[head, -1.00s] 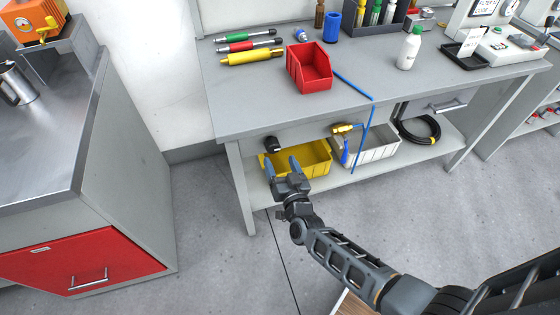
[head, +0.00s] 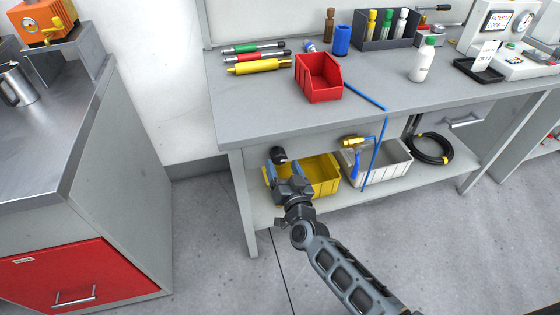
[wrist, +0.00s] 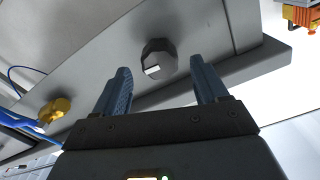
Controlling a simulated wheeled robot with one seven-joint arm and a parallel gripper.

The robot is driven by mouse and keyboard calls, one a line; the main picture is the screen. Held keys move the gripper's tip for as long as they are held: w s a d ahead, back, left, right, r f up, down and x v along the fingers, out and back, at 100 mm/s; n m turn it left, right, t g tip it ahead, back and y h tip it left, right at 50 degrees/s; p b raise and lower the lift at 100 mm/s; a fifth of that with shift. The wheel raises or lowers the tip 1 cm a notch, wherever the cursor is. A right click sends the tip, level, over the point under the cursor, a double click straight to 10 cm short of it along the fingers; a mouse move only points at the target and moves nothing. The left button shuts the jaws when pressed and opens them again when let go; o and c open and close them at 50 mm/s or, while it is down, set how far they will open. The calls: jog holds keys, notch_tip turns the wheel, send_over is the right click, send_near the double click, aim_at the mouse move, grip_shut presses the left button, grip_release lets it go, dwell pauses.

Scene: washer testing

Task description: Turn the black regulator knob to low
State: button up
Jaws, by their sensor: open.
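The black regulator knob (head: 278,154) sits on the front of the grey workbench, under the tabletop edge. In the wrist view the knob (wrist: 157,62) is faceted and dark, with a white mark on its lower left side. My gripper (head: 282,169) is in front of the bench and just below the knob in the head view. In the wrist view its two blue fingers (wrist: 160,80) are spread apart, with the knob showing beyond and between them. I see no contact between fingers and knob. The wording of any scale around the knob cannot be read.
A brass valve (head: 351,142) with a blue hose is to the right of the knob. A yellow bin (head: 325,175) and a white bin (head: 398,163) stand on the lower shelf. A red bin (head: 319,80) is on the tabletop. A red-fronted cabinet (head: 75,270) stands at left.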

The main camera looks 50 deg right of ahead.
aim_at(280, 161)
jog(key=shift+x, duration=1.85)
jog(key=shift+c, duration=0.5)
jog(key=c, duration=1)
jog(key=shift+o, duration=0.2)
jog(key=shift+r+p, duration=0.15)
jog(key=shift+p, duration=0.2)
jog(key=shift+f+n, duration=0.2)
jog(key=shift+n, duration=0.2)
jog(key=o, duration=1.1)
jog(key=shift+c, duration=0.2)
jog(key=v, duration=0.7)
jog(key=shift+s+a, duration=0.25)
jog(key=shift+s, duration=0.1)
